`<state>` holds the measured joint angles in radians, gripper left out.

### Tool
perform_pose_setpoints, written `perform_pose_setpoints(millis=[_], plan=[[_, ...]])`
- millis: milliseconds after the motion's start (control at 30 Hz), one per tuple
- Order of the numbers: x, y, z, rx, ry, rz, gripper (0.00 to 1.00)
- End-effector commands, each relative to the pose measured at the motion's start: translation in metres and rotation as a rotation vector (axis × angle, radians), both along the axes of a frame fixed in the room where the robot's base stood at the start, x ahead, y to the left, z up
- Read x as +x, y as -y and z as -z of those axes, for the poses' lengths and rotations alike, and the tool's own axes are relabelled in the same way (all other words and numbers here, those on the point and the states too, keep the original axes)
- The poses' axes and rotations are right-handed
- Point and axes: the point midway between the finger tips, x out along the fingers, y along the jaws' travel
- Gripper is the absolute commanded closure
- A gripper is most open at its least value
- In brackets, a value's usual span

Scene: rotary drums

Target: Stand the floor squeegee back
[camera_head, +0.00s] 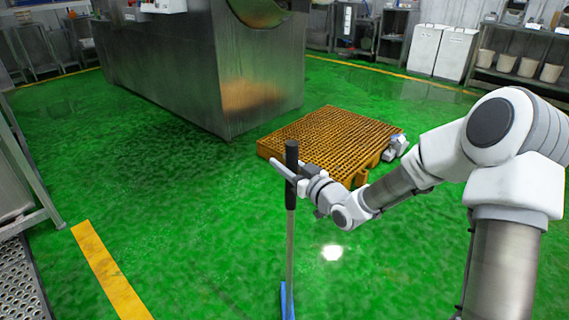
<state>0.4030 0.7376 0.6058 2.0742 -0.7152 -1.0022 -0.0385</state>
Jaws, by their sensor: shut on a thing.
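The floor squeegee (290,235) stands nearly upright in the middle of the view. It has a black grip at the top, a long pale pole and a blue head (287,300) low down, cut by the bottom edge of the picture. My gripper (284,172) is at the top of the pole, shut on the squeegee at its black grip. Whether the blue head touches the floor cannot be told, as its lower part is out of view.
An orange slatted pallet (335,132) lies on the green floor behind my gripper. A large steel machine (165,70) stands at the back left. A steel-legged frame (25,185) is at the left edge, near a yellow floor stripe (107,270). Green floor left of the squeegee is clear.

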Motion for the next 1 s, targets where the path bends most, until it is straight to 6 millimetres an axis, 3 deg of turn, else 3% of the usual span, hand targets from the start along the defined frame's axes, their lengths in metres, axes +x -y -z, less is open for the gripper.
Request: perform_pose_setpoints(millis=[33, 200, 600, 1000], plan=[[0.000, 0.000, 0.001, 0.000, 0.000, 0.000, 0.57], [0.000, 0.000, 0.001, -0.001, -0.001, 0.000, 0.31], [-0.002, 0.003, -0.003, -0.001, -0.002, 0.001, 0.31], [-0.065, 0.057, -0.003, -0.001, -0.004, 0.002, 0.31]])
